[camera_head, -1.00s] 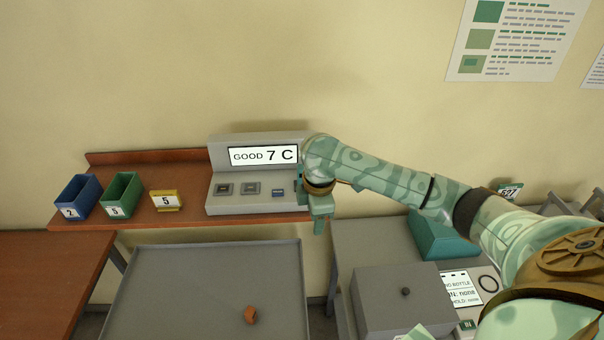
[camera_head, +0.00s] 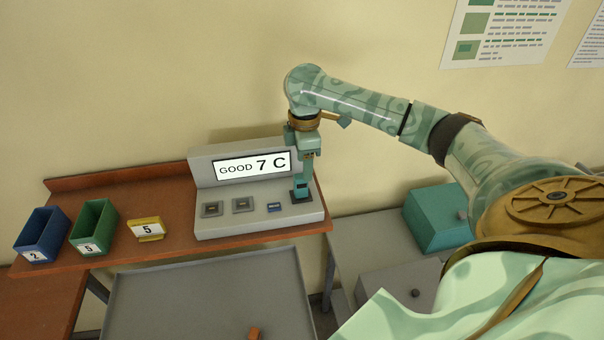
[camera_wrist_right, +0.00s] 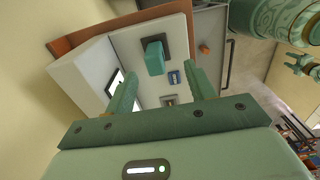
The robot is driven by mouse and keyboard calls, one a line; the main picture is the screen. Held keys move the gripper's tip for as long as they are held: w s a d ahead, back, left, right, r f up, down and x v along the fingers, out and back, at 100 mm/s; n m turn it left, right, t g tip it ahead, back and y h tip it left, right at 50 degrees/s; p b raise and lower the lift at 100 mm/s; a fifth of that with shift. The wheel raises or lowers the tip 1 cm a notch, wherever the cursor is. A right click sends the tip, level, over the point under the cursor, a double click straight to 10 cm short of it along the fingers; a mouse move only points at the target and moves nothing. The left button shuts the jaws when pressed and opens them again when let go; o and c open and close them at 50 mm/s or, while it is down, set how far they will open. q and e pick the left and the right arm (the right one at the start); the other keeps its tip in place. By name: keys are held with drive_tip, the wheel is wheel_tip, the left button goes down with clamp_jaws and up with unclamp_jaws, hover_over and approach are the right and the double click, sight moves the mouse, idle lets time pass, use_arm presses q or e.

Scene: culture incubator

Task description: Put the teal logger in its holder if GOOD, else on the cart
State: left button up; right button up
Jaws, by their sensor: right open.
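The teal logger (camera_head: 302,184) stands upright on a dark square pad at the right end of a grey reader (camera_head: 262,223). The reader's screen (camera_head: 252,166) shows GOOD 7 C. In the right wrist view the logger (camera_wrist_right: 155,58) is just beyond my right gripper's fingertips. My right gripper (camera_head: 307,165) is open above the logger, pointing down; its fingers (camera_wrist_right: 164,76) are apart and empty. A teal part of my left gripper (camera_wrist_right: 300,65) shows small at the right of the wrist view.
A blue bin (camera_head: 42,235), a green bin (camera_head: 94,228) and a yellow 5 sign (camera_head: 147,229) stand to the left. An orange piece (camera_head: 255,333) lies on the cart.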

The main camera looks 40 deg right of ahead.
sight(301, 186)
drive_tip(key=shift+w+a+f, duration=0.2)
drive_tip(key=shift+w+f, duration=0.6)
drive_tip(key=shift+f, duration=0.05)
wheel_tip(301, 186, down, 2)
drive_tip(key=shift+w+d+f+b, duration=0.15)
drive_tip(key=shift+f+b, duration=0.1)
drive_tip(key=shift+b, duration=0.75)
drive_tip(key=b, duration=0.1)
drive_tip(key=f+b, duration=0.1)
drive_tip(key=shift+s+f+b, duration=0.25)
drive_tip(key=shift+s+b, duration=0.15)
wheel_tip(301, 186, down, 2)
drive_tip(key=shift+w+f, duration=0.1)
drive_tip(key=shift+w, duration=0.05)
drive_tip(key=shift+f, duration=0.35)
use_arm(q)
drive_tip(key=shift+w+d+f, duration=0.1)
drive_tip(key=shift+w+f, duration=0.35)
drive_tip(key=shift+f, duration=0.3)
drive_tip(key=shift+w+a+f, duration=0.1)
drive_tip(key=shift+w+f, duration=0.3)
drive_tip(key=shift+f, duration=0.3)
drive_tip(key=shift+w+d+f, duration=0.1)
drive_tip(key=shift+w+f, duration=0.35)
drive_tip(key=shift+f, duration=0.3)
use_arm(e)
drive_tip(key=shift+f, duration=0.4)
use_arm(q)
drive_tip(key=shift+r+p, duration=0.15)
drive_tip(key=shift+p, duration=0.15)
